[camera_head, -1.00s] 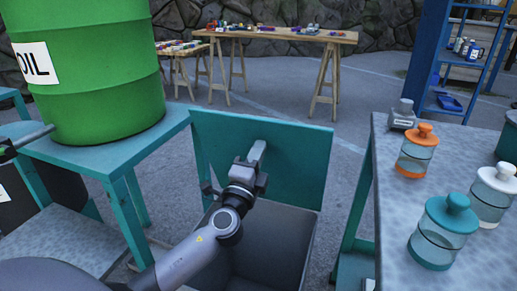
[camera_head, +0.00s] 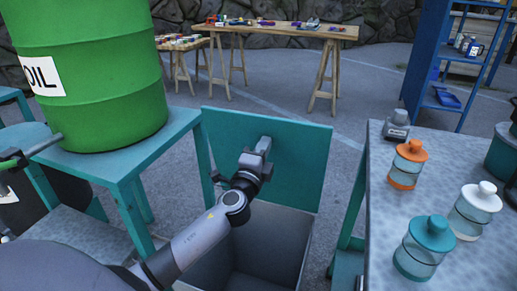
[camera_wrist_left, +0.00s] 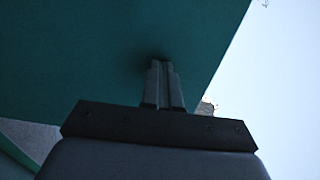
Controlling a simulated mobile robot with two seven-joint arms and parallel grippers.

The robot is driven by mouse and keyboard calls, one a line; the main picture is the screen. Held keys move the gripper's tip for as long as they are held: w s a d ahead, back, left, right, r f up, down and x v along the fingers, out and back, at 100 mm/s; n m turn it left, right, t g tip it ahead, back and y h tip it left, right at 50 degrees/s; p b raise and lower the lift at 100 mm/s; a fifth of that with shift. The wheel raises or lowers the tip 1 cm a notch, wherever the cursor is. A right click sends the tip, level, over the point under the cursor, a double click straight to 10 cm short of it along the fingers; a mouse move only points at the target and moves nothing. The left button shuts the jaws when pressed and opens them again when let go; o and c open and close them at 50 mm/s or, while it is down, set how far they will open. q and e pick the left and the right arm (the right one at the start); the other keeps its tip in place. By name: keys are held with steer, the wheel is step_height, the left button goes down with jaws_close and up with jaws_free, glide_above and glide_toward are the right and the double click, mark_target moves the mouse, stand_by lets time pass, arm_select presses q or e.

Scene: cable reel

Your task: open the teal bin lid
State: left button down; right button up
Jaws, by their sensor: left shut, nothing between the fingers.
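The teal bin lid (camera_head: 300,165) stands raised, close to upright, at the back of the grey bin (camera_head: 275,240) in the head view. The bin's mouth is uncovered and its dark inside shows. My left gripper (camera_head: 265,143) is shut and empty, with its fingertips at the inner face of the lid. In the left wrist view the shut fingers (camera_wrist_left: 163,82) point at the teal lid (camera_wrist_left: 120,45) and seem to touch it, though contact is hard to tell. My right gripper is not in view.
A green oil barrel (camera_head: 95,70) stands on a teal table left of the bin. A worktop (camera_head: 350,235) on the right holds several jars, including an orange-lidded jar (camera_head: 407,165) and a teal-lidded jar (camera_head: 424,248). A wooden trestle table (camera_head: 285,32) stands behind on open floor.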

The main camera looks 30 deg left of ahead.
mark_target(270, 135)
arm_select(q)
steer(key=shift+g, duration=0.4)
steer(key=x, duration=0.4)
steer(key=shift+w+r+p, duration=0.25)
steer(key=shift+p, duration=0.15)
steer(key=shift+w+a+r, duration=0.1)
steer(key=shift+w+r, duration=0.05)
steer(key=shift+w, duration=0.2)
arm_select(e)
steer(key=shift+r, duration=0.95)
arm_select(q)
steer(key=shift+s, duration=0.1)
